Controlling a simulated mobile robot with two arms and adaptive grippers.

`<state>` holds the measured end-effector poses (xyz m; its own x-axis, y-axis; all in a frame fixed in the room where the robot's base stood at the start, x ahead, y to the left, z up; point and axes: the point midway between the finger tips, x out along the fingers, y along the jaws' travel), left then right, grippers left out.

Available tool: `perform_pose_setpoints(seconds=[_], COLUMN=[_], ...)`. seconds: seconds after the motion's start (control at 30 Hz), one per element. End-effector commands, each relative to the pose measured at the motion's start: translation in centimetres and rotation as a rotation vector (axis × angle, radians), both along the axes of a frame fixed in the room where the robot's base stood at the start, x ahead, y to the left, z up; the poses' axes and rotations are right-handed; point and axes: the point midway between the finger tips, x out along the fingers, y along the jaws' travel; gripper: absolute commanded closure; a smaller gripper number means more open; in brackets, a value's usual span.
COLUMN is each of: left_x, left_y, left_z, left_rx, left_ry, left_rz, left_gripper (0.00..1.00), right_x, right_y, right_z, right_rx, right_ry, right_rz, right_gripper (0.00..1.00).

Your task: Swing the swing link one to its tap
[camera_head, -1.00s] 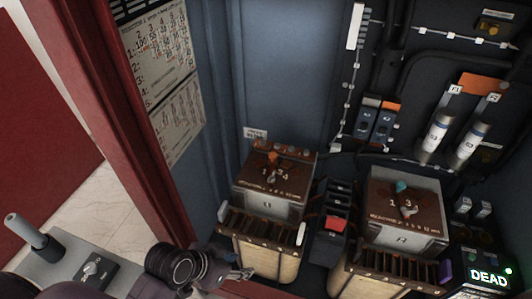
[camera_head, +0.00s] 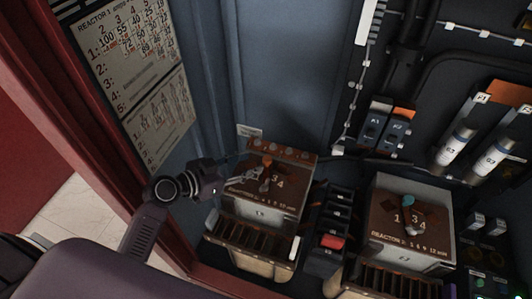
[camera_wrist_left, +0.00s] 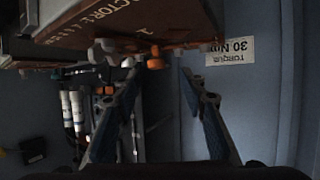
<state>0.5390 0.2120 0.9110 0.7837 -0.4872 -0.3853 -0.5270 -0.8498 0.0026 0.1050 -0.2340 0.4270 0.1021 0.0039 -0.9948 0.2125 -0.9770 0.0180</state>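The left tap unit (camera_head: 262,212) is a grey box with a brown numbered top and a row of terminals along its back edge. A small swing link with an orange knob (camera_head: 267,162) sits on that top; which number it points at is unclear. A similar link with a teal knob (camera_head: 408,201) is on the right unit. My left gripper (camera_head: 248,170) is at the left edge of the left unit's top. In the left wrist view its fingers (camera_wrist_left: 160,78) are spread apart, with nothing between them; orange and pale parts of the unit lie just beyond. My right gripper is out of view.
The right tap unit (camera_head: 440,245) stands beside a narrow black module with a red part (camera_head: 331,242). A printed chart (camera_head: 130,65) hangs at the left. A torque label (camera_wrist_left: 230,52) is on the blue wall. Cables and cylinders fill the right side.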

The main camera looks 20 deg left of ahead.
Motion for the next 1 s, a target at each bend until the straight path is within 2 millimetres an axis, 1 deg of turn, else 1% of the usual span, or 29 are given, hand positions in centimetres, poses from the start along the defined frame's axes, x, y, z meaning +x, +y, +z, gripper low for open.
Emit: perform_pose_setpoints(seconds=[0.1, 0.23, 0.33, 0.47, 0.63, 0.7, 0.8, 0.83, 1.0], left_x=[1.5, 3.1, 4.0, 4.7, 5.0, 5.0, 5.0, 5.0, 5.0], left_y=[-1.1, -2.1, -2.6, -3.1, -3.3, -3.3, -3.3, -3.3, -3.3], left_z=[-0.4, -1.2, -1.8, -2.3, -2.5, -2.5, -2.5, -2.5, -2.5], left_rx=[-0.004, -0.004, -0.002, 0.000, 0.001, 0.001, 0.001, 0.001, 0.001], left_ry=[0.001, 0.003, 0.003, 0.003, 0.003, 0.003, 0.003, 0.003, 0.003], left_rz=[-0.001, -0.001, -0.001, -0.001, -0.002, -0.002, -0.002, -0.002, -0.002], left_gripper=[0.61, 0.61, 0.61, 0.61, 0.61, 0.61, 0.61, 0.62, 0.81], right_x=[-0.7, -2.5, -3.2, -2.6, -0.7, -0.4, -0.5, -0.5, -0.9], right_y=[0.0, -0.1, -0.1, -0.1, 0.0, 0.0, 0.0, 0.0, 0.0], right_z=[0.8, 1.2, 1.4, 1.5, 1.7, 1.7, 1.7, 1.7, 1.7], right_rx=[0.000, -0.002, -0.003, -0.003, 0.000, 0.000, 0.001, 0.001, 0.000], right_ry=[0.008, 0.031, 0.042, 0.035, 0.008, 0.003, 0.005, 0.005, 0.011], right_rz=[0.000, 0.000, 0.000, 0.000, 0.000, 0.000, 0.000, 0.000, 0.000], right_gripper=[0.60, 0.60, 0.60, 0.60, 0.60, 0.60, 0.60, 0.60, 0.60])
